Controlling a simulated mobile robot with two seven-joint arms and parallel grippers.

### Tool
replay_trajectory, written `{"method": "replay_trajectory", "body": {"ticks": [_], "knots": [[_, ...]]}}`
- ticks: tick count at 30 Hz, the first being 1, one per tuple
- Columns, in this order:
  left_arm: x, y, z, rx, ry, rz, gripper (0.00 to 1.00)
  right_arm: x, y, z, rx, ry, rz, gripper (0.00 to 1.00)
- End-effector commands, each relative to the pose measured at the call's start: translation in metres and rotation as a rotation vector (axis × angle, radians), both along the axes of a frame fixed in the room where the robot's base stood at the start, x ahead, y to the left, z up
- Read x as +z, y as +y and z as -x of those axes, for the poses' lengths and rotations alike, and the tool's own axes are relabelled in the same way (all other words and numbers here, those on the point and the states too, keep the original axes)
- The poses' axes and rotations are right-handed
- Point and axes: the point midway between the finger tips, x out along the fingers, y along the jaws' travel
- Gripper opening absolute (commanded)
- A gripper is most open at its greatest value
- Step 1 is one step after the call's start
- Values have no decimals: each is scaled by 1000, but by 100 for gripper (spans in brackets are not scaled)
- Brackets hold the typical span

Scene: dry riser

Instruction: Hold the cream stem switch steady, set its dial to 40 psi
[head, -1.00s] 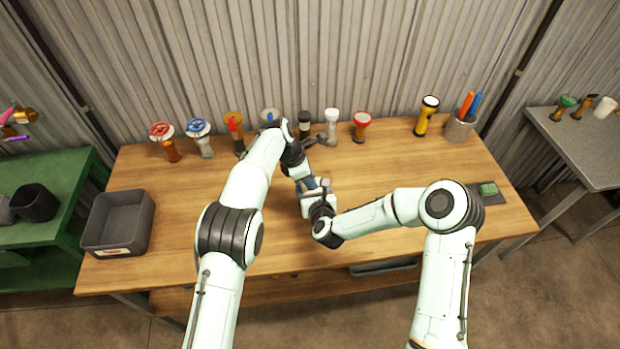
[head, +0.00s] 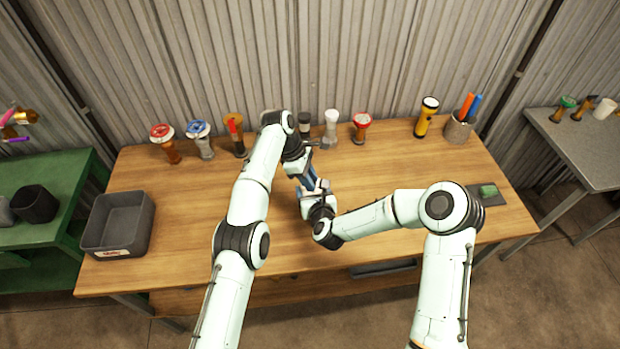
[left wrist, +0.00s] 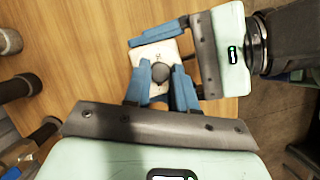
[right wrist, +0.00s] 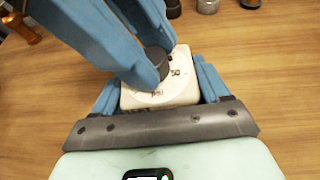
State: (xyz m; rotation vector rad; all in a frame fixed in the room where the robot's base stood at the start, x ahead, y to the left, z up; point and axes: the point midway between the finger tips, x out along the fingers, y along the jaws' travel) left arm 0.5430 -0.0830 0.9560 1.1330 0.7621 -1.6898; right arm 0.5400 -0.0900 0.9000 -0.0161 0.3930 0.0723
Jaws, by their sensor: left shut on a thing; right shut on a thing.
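The cream stem switch (right wrist: 182,92) is a boxy cream body with a dark round knob (right wrist: 156,62) on its marked face. It also shows in the left wrist view (left wrist: 153,52). My right gripper (right wrist: 157,90) is shut on the body, one blue finger on each side, holding it over the table. My left gripper (left wrist: 161,76) is shut on the knob. A "50" mark shows beside the knob in the right wrist view; other marks are too small or covered to read, and I cannot tell the setting. In the head view, the grippers mostly hide the switch.
The wooden table (head: 200,235) is clear around the grippers. Several valve-like pieces stand along the back, including a white one (head: 330,125) and a red-topped one (head: 361,124). A yellow flashlight (head: 426,116) and pen cup (head: 459,130) stand back right. A grey bin (head: 118,222) sits left.

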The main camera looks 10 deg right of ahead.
Motion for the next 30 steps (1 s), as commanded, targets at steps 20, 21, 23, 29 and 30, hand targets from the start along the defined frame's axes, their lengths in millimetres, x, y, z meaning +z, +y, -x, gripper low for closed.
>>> {"method": "replay_trajectory", "body": {"ticks": [20,21,23,29,30], "knots": [[0,0,1,-2,4,1,52,1,0,-1,-1,-3,-3,26],[0,0,1,-2,4,1,52,1,0,-1,-1,-3,-3,26],[0,0,1,-2,3,1,52,1,0,-1,-2,-3,-3,26],[0,0,0,-1,2,0,52,1,0,-1,-2,-3,-2,26],[0,0,0,1,2,0,52,1,0,-1,-2,-3,-2,26]]}}
